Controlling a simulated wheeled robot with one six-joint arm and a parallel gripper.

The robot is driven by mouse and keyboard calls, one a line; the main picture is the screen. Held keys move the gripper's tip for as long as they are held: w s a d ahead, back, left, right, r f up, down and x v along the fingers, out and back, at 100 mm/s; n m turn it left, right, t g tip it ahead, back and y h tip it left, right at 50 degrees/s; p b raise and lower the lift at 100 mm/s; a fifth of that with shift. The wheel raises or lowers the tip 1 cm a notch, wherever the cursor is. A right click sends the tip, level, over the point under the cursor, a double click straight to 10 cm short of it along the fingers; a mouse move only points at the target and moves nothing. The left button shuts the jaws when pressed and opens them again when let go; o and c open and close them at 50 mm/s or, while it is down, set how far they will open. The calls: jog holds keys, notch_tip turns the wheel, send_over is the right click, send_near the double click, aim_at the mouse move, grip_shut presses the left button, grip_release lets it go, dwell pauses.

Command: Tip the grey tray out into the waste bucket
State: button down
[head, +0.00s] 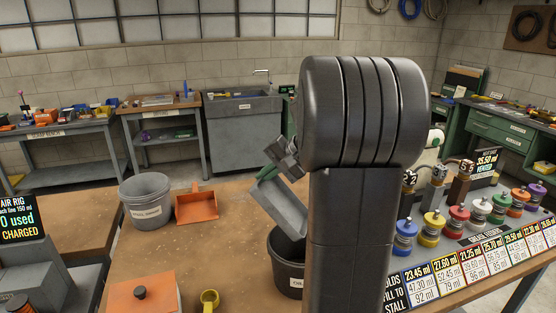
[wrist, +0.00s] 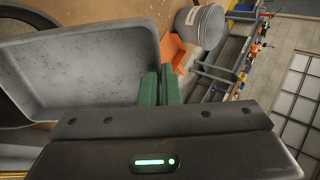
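My gripper (wrist: 160,84) has its green fingers shut on the rim of the grey tray (wrist: 75,70). In the head view the tray (head: 277,207) is held in the air, steeply tilted, with its lower end over a dark bucket (head: 287,272). The bucket's label is partly hidden, and my arm covers its right side. The wrist view shows the tray's inside with dark specks and no loose heap; I cannot tell whether the specks are residue. A lighter grey bucket (head: 146,203) with a label stands farther left; it also shows in the wrist view (wrist: 200,24).
An orange dustpan (head: 197,205) lies beside the lighter bucket. An orange lidded box (head: 145,294) and a yellow cup (head: 209,299) are at the front. Several coloured-top jars (head: 432,227) stand on the right behind number signs. The bench's middle left is clear.

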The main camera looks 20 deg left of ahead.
jog(key=a+f+h+p, duration=0.5)
jog(key=f+h, duration=0.4)
jog(key=f, duration=0.1)
jog(key=shift+a+f, duration=0.15)
jog(key=shift+a, duration=0.15)
